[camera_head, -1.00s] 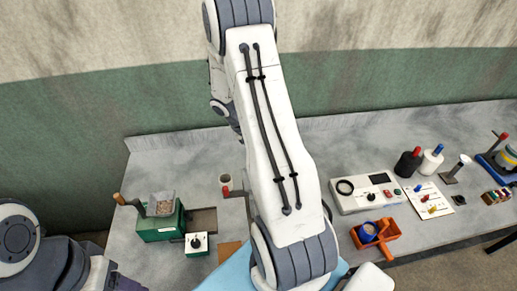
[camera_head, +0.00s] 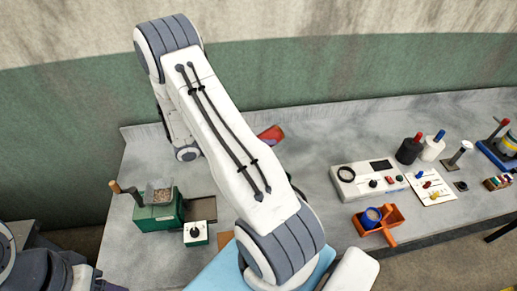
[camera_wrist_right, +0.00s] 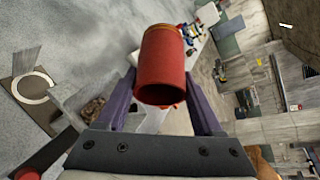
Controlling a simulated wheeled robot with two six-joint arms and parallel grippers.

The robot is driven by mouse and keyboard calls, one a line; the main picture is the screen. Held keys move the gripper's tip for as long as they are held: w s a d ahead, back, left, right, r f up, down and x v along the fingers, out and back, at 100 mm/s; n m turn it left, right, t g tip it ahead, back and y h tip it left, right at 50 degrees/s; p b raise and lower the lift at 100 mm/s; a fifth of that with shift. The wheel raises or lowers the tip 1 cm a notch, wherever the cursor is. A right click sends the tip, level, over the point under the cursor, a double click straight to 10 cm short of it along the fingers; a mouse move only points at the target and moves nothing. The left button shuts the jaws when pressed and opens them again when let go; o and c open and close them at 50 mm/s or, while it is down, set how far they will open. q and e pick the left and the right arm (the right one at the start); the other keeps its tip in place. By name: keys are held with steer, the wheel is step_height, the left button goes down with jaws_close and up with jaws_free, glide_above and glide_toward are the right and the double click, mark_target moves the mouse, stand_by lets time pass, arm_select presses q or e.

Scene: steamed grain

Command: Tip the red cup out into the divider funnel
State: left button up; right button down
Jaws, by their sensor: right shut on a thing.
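The red cup (camera_head: 270,134) shows in the head view just right of my right arm, tilted and partly hidden by it. In the right wrist view, the cup (camera_wrist_right: 163,62) sits between the two purple fingers of my right gripper (camera_wrist_right: 160,92), which is shut on it. A dark round end of the cup faces the wrist camera; its contents cannot be seen. A grey hopper with grain (camera_head: 159,188) stands on a green box (camera_head: 158,217) at the left of the bench, apart from the cup; it looks like the divider funnel. My left gripper is out of view.
A small white-topped box with a black knob (camera_head: 195,233) stands beside the green box. A grey instrument (camera_head: 368,181), an orange tray (camera_head: 378,226) and several bottles stand to the right. My right arm hides the middle of the bench.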

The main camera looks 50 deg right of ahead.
steer(key=shift+a+f+h+b, duration=0.15)
steer(key=shift+h+b, duration=0.65)
steer(key=shift+b, duration=0.65)
steer(key=shift+w+a+r+m+g+h+b, duration=0.15)
steer(key=shift+m+g+h+b, duration=0.25)
steer(key=shift+h+b, duration=0.4)
steer(key=shift+r+p, duration=0.35)
steer(key=shift+r, duration=0.05)
